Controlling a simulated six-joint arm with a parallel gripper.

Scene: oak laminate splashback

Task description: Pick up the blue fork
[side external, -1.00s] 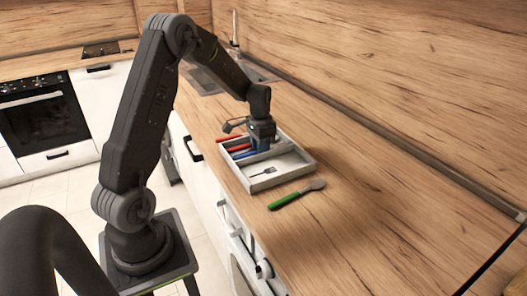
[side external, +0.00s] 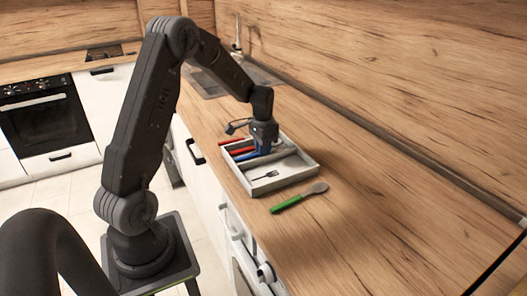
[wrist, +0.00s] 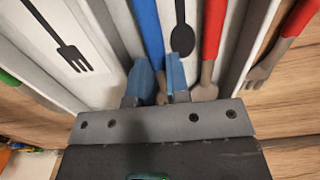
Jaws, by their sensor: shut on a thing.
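The blue fork (wrist: 147,30) lies in a compartment of the white tray (side external: 290,182), its blue handle running away from my gripper in the wrist view. My gripper (wrist: 160,82) points down into the tray, and its two blue fingers are shut on the fork near the lower end of the handle. The fork's tines are hidden by the gripper. In the side view my gripper (side external: 263,150) hides part of the tray, and some blue of the fork (side external: 246,156) shows beside it.
A red-handled utensil (wrist: 213,35) lies in the tray close to my right finger. A red-handled fork (wrist: 297,22) lies outside the tray. A green-handled spoon (side external: 288,203) lies on the counter in front. The tray's fork-marked compartment (wrist: 62,32) looks empty. The right counter is clear.

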